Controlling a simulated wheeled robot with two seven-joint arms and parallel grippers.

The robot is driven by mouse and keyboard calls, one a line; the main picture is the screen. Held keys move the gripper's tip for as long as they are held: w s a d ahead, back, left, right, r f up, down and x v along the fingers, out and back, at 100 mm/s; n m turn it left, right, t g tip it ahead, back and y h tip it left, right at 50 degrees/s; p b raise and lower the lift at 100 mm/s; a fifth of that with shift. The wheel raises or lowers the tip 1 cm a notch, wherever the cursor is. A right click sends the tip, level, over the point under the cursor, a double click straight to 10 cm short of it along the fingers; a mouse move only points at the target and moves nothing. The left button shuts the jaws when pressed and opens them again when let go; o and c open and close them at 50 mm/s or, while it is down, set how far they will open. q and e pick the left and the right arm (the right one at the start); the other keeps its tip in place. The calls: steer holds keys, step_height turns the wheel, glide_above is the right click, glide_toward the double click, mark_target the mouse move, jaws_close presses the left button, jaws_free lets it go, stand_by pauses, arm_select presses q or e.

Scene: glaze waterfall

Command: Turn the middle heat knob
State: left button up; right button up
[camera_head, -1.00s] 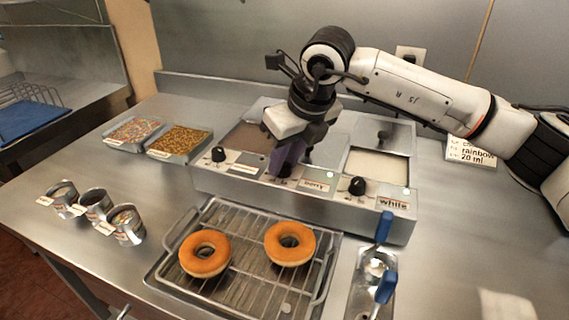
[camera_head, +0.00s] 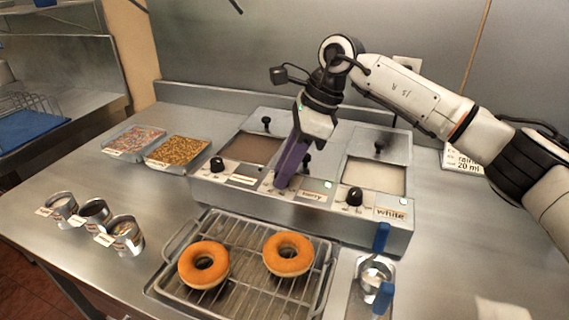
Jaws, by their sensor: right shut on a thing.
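The warmer (camera_head: 322,222) has a front panel with a row of black heat knobs. The left knob (camera_head: 217,165) and the right knob (camera_head: 354,197) are in plain view. The middle knob is hidden behind the purple fingers of my right gripper (camera_head: 283,184), which are shut on it. The gripper reaches down and slightly left onto the panel, beside the berry label (camera_head: 312,195). A small green light (camera_head: 328,184) shows to the right of the fingers. My left gripper is not in view.
Two glazed donuts (camera_head: 203,265) (camera_head: 288,254) sit on a wire rack tray (camera_head: 235,294) in front of the warmer. Sprinkle trays (camera_head: 134,141) (camera_head: 178,152) and small cups (camera_head: 126,235) stand at left. A blue-handled utensil (camera_head: 381,238) lies at front right.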

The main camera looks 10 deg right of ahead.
steer(key=shift+w+r+n+g+p, duration=0.1)
steer(key=shift+n+g+p, duration=0.35)
steer(key=shift+n, duration=0.7)
steer(key=shift+w+n+g+p, duration=0.1)
steer(key=shift+n+g+p, duration=0.35)
steer(key=shift+n, duration=0.7)
steer(key=o, duration=1)
steer(key=v, duration=1)
steer(key=shift+r+b, duration=0.15)
steer(key=shift+b, duration=0.25)
